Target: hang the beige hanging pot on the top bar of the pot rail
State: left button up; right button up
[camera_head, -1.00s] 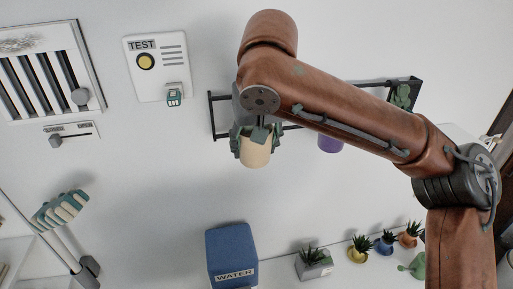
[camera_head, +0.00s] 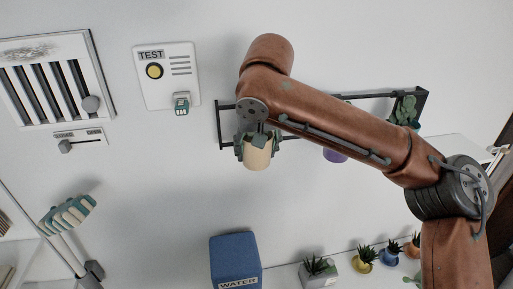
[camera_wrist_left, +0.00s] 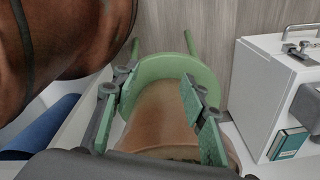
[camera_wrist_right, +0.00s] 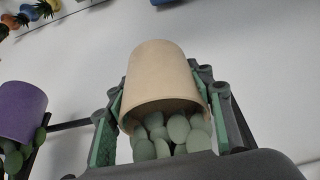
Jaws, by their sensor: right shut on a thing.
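The beige hanging pot (camera_head: 257,158) is in front of the left part of the dark pot rail (camera_head: 219,130). My right gripper (camera_head: 258,143) is shut on the pot, one finger on each side. The right wrist view shows the beige pot (camera_wrist_right: 160,75) between the green-padded fingers, with round green leaves at its mouth. My right arm hides much of the rail's top bar, and I cannot tell whether the pot's hook touches a bar. My left gripper (camera_wrist_left: 158,95) shows only in its own wrist view, with its fingers wide apart.
A purple pot (camera_head: 335,156) hangs farther right on the rail; a green plant (camera_head: 405,110) is at its right end. A blue WATER box (camera_head: 235,262) and several small potted plants stand below. A green round stool-like thing (camera_wrist_left: 170,68) is near my left gripper.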

jog(key=shift+f, duration=0.25)
jog(key=o, duration=1.6)
